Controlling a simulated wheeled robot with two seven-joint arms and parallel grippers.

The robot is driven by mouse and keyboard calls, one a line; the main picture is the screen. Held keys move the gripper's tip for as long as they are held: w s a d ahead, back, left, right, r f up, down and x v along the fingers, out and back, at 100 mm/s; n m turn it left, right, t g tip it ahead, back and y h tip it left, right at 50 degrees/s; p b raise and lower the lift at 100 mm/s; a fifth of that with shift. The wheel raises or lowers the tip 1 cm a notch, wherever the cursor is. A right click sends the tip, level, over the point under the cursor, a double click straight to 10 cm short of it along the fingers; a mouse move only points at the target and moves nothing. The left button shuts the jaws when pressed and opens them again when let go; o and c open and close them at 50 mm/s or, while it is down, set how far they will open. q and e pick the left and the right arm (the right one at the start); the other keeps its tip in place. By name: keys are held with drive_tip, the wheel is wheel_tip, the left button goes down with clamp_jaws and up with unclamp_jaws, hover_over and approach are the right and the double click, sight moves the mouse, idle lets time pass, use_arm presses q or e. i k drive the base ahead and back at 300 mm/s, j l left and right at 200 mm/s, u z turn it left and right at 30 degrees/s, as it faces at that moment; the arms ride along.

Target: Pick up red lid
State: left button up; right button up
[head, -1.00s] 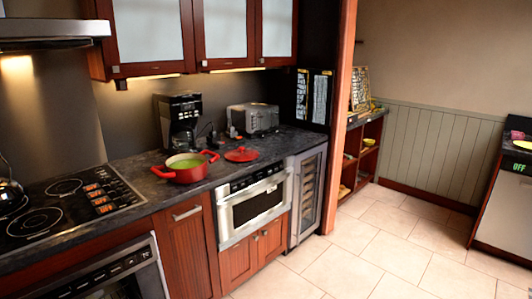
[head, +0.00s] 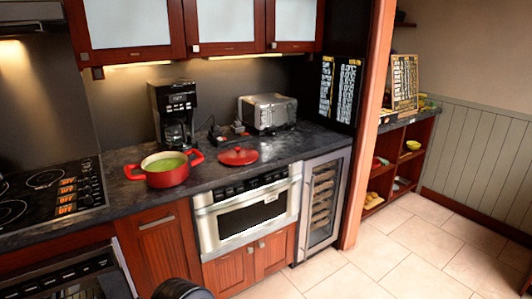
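The red lid (head: 239,156) lies on the dark countertop (head: 218,178), above the microwave drawer, with its knob up. It is to the right of the red pot (head: 166,170), apart from it. The pot is open and holds something green. Neither of my grippers can be made out in the head view. A dark rounded part at the bottom edge seems to be mine.
A coffee maker (head: 173,112) and a toaster (head: 267,112) stand behind the lid. The microwave drawer (head: 246,215) is shut below the counter. A cooktop (head: 50,195) is at the left. Tiled floor (head: 410,245) is clear at the right.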

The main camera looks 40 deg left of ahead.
sight(235, 156)
drive_tip(key=i+u, duration=0.3)
drive_tip(key=i, duration=0.2)
drive_tip(key=i+l+u, duration=0.15)
drive_tip(key=i+u, duration=0.2)
drive_tip(key=i+j+u, duration=0.15)
drive_tip(key=i+u, duration=0.15)
drive_tip(key=u, duration=0.15)
drive_tip(key=i+u, duration=0.65)
drive_tip(key=u, duration=0.2)
drive_tip(key=i+l+u, duration=0.2)
drive_tip(key=u, duration=0.25)
drive_tip(key=i+u, duration=0.45)
drive_tip(key=i, duration=0.35)
